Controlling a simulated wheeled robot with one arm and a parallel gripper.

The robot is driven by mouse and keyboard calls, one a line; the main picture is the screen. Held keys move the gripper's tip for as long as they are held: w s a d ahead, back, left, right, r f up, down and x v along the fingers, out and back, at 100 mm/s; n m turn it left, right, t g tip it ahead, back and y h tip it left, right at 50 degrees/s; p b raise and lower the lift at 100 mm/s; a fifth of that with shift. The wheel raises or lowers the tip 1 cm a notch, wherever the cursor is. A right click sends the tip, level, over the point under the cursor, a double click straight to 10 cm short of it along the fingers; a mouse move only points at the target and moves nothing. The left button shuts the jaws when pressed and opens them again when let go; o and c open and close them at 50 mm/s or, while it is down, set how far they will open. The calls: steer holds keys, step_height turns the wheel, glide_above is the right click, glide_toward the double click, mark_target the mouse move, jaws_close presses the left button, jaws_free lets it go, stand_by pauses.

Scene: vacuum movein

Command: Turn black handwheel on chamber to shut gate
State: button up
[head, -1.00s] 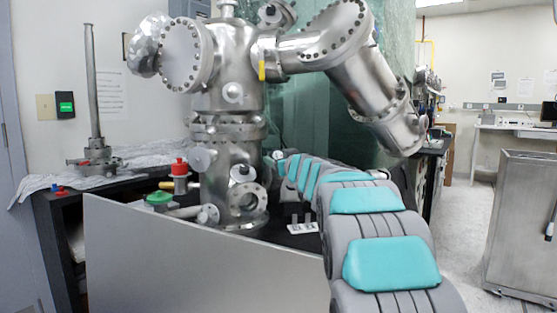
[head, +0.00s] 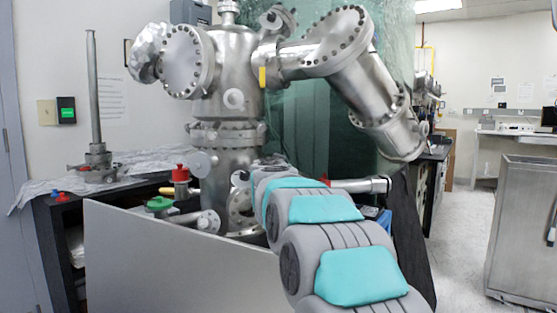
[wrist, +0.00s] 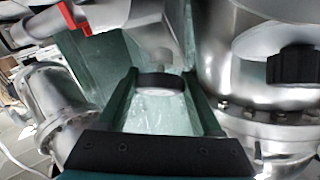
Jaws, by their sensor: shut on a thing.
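The steel chamber (head: 228,75) stands on the bench in the head view. In the wrist view, the black handwheel (wrist: 160,80), a dark-rimmed disc with a pale face, sits between the two green fingers of my gripper (wrist: 160,76). The fingers are closed on its rim from left and right. A grey stem leads from the wheel to the steel body behind it. In the head view, my arm hides both my gripper and the wheel.
A black knob (wrist: 290,65) is close on the right in the wrist view. A red handle (wrist: 72,18) is at upper left. A steel tube (head: 360,185) sticks out right of my arm. A metal panel (head: 170,260) stands in front of the bench.

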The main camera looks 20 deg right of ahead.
steer(key=shift+w+a+r+m+g+h, duration=0.15)
steer(key=shift+m+g+h, duration=0.15)
steer(key=shift+m, duration=0.2)
steer(key=shift+s+a+m+g+h, duration=0.1)
steer(key=shift+m+g+h, duration=0.2)
steer(key=shift+m, duration=0.2)
steer(key=m+g+h, duration=0.1)
steer(key=m, duration=0.1)
steer(key=m+g, duration=0.1)
steer(key=m, duration=0.1)
steer(key=shift+d+r+g+h, duration=0.1)
steer(key=shift+g+h, duration=0.3)
steer(key=shift+d+r+m+g+h, duration=0.15)
steer(key=shift+m+g+h, duration=0.1)
steer(key=shift+m+g, duration=0.5)
steer(key=shift+d+f+m+g+h, duration=0.2)
steer(key=shift+m+g, duration=0.25)
steer(key=shift+m, duration=0.5)
steer(key=shift+a+m, duration=0.1)
steer(key=shift+m, duration=0.2)
steer(key=shift+a, duration=0.1)
steer(key=o, duration=1.4)
steer(key=shift+f, duration=0.1)
steer(key=shift+c, duration=0.2)
steer(key=shift+a, duration=0.1)
